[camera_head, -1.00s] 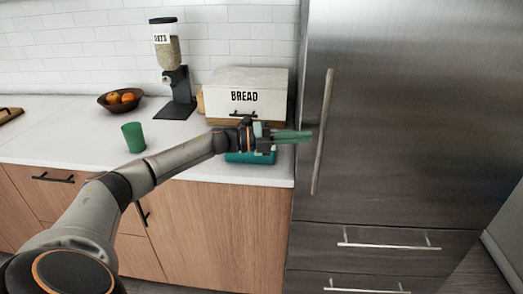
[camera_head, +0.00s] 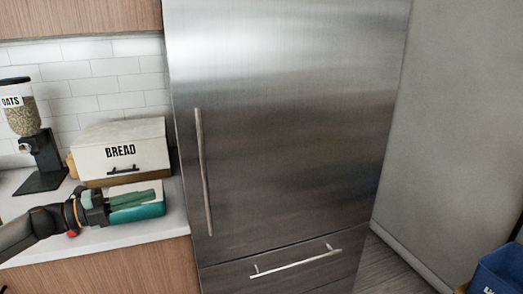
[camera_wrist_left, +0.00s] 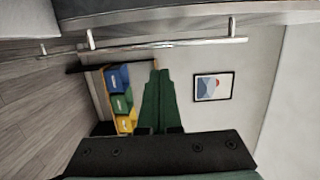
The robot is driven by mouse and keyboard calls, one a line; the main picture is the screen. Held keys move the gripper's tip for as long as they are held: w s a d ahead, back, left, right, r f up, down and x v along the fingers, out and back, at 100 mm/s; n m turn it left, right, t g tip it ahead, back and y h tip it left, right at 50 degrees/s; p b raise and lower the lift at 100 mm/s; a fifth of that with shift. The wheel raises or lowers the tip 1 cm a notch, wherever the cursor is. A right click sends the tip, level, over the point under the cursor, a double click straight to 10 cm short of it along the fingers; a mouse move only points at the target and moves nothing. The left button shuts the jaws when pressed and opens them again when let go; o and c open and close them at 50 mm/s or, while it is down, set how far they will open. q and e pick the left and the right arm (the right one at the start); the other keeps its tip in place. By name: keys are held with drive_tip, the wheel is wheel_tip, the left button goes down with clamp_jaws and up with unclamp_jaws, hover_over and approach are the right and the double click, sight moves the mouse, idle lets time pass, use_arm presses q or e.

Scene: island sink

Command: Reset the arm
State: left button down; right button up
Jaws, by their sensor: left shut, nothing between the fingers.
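My left gripper (camera_head: 154,195) reaches in from the left edge in the head view, in front of the bread box and over the counter. Its green fingers are shut with nothing between them, and they point right toward the fridge. In the left wrist view its fingers (camera_wrist_left: 155,98) lie close together in the middle. Only the dark wrist end of the left arm shows in the head view. My right gripper is in neither view.
A white bread box (camera_head: 122,152) and an oats dispenser (camera_head: 24,120) stand on the counter. A teal object (camera_head: 139,213) lies partly hidden below my fingers. A steel fridge (camera_head: 285,130) with a long handle (camera_head: 203,172) is beside them. A blue bin (camera_head: 497,270) stands at lower right.

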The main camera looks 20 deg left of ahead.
use_arm(q)
drive_tip(key=s+d+f+n+t+y+p, duration=0.1)
drive_tip(key=d+f+n+y, duration=0.1)
drive_tip(key=d+f+n, duration=0.65)
drive_tip(key=s+d+f+n+t+y+p, duration=0.1)
drive_tip(key=s+d+f+n+y, duration=0.3)
drive_tip(key=f, duration=0.7)
drive_tip(key=s+d+f+n+g+y+p, duration=0.1)
drive_tip(key=s+d+f+n+g+y, duration=0.1)
drive_tip(key=s+d+f+n, duration=0.4)
drive_tip(key=s+d+f+n+g+y+p, duration=0.1)
drive_tip(key=s+d+f+n+g+y, duration=0.1)
drive_tip(key=s+d+f+n, duration=0.4)
drive_tip(key=s+f+g, duration=0.1)
drive_tip(key=s+f, duration=0.2)
drive_tip(key=s, duration=0.3)
drive_tip(key=shift+s+d+g, duration=0.2)
drive_tip(key=shift+g, duration=0.1)
